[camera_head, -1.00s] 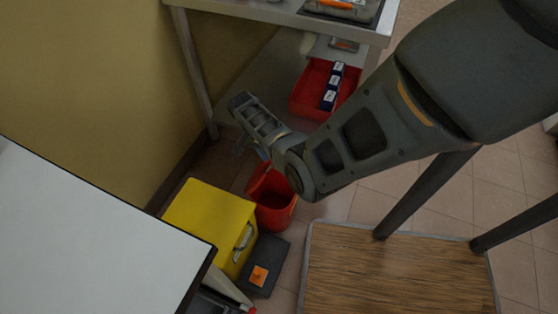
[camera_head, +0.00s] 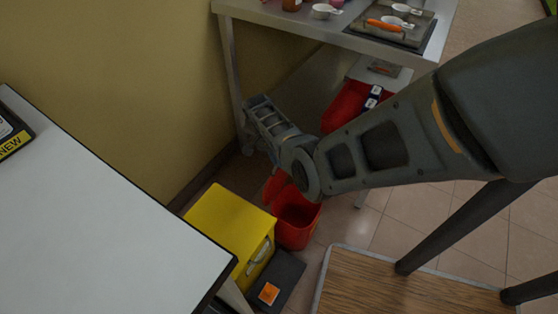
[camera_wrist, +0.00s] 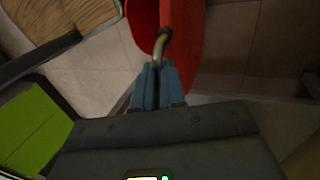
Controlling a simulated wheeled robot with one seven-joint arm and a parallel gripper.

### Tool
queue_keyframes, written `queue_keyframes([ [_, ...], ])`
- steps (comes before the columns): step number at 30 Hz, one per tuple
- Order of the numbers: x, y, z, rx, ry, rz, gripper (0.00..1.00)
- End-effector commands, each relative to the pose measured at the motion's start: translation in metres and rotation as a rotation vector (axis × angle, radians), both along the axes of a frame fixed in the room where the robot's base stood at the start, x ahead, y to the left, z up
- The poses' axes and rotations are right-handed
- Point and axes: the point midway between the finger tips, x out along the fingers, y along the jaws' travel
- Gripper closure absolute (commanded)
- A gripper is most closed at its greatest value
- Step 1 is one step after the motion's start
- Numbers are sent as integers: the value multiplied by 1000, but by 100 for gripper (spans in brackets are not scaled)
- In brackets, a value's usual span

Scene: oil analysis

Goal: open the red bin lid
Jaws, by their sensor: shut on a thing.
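The red bin (camera_head: 298,222) stands on the floor in the head view, right of a yellow box. Its inside shows from above. Its red lid (camera_head: 275,184) is tilted up at the far left side of the bin, partly hidden by my arm. In the wrist view, my gripper (camera_wrist: 158,70) has its blue fingers closed on a curved brass-coloured handle (camera_wrist: 162,42) at the red lid (camera_wrist: 186,45). In the head view, my arm hides the fingertips and the handle.
The yellow box (camera_head: 229,222) and a dark box with an orange label (camera_head: 269,293) stand close to the bin. A white table (camera_head: 80,220) is at left, a wooden-topped surface (camera_head: 400,285) at lower right. A metal table (camera_head: 300,22) with a red tray (camera_head: 345,105) below is behind.

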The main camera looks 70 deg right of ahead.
Motion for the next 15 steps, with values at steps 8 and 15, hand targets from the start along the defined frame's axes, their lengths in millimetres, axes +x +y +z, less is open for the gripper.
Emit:
queue_keyframes([
  [8, -2, 2, -3, 6, 3, -1, 72],
  [15, -2, 1, -1, 3, 2, -1, 64],
])
